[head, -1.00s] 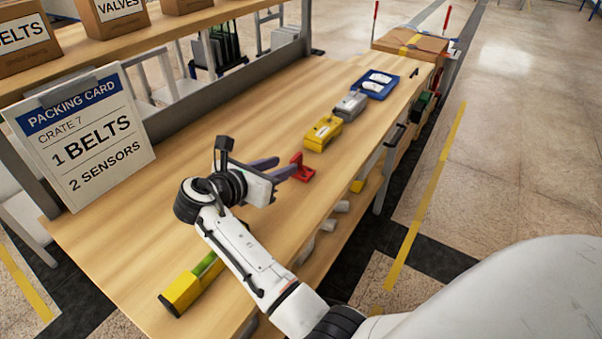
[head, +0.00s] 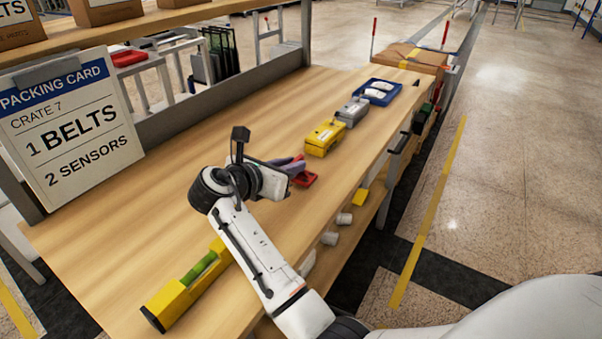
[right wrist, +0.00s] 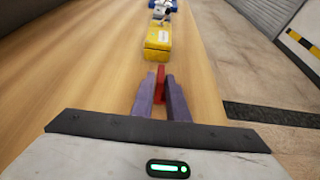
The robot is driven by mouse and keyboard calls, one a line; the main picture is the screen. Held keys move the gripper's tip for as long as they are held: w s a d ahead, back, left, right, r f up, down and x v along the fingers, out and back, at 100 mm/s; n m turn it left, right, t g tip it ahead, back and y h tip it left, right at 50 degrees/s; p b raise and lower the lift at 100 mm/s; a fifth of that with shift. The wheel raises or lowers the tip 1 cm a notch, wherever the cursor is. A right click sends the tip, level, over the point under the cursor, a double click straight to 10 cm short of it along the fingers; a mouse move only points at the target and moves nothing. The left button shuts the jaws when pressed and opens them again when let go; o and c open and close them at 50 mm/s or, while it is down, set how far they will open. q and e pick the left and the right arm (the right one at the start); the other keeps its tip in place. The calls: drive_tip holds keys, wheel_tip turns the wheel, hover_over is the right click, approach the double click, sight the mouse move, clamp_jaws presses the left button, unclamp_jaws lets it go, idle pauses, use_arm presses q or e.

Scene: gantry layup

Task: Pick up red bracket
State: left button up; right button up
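The red bracket (head: 307,179) is low on the wooden table near its right edge, just beyond my right gripper. In the right wrist view the upright part of the red bracket (right wrist: 160,78) stands between the tips of the two purple fingers. My right gripper (head: 300,165) reaches along the table to the bracket, and its fingers hide part of it. In the right wrist view the fingers of my right gripper (right wrist: 161,92) lie close on both sides of the bracket; whether they press on it cannot be told. My left gripper is not in view.
Beyond the bracket stand a yellow box (head: 324,138), a grey box (head: 352,111) and a blue tray (head: 378,92) with white items. A yellow-green object (head: 187,285) lies at the near edge. The packing card (head: 70,135) stands left. The middle of the table (head: 240,110) is clear.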

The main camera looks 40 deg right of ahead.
clamp_jaws()
